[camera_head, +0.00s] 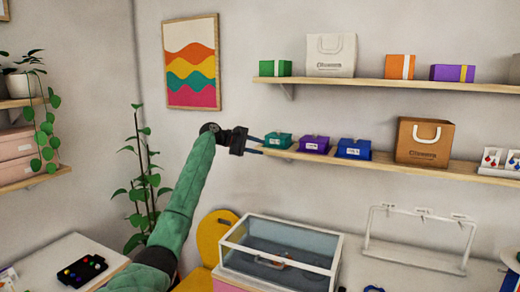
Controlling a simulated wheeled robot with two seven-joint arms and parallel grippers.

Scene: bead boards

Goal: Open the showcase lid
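The showcase (232,243) is a glass-sided box with a white frame, low in the middle of the head view. Its clear lid looks shut, and a small reddish item inside shows through the glass. My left arm, in a green sleeve, rises to the left of the showcase. My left gripper (257,144) is well above the showcase, near the left end of the lower wall shelf. Its two dark fingers are apart with nothing visible between them. It does not touch the lid. My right gripper is not in view.
The lower shelf (385,166) holds teal, purple and blue boxes (354,149) close to my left gripper, plus a brown bag (424,141). A white rack (420,213) stands right of the showcase. A yellow chair (212,236) is behind its left side.

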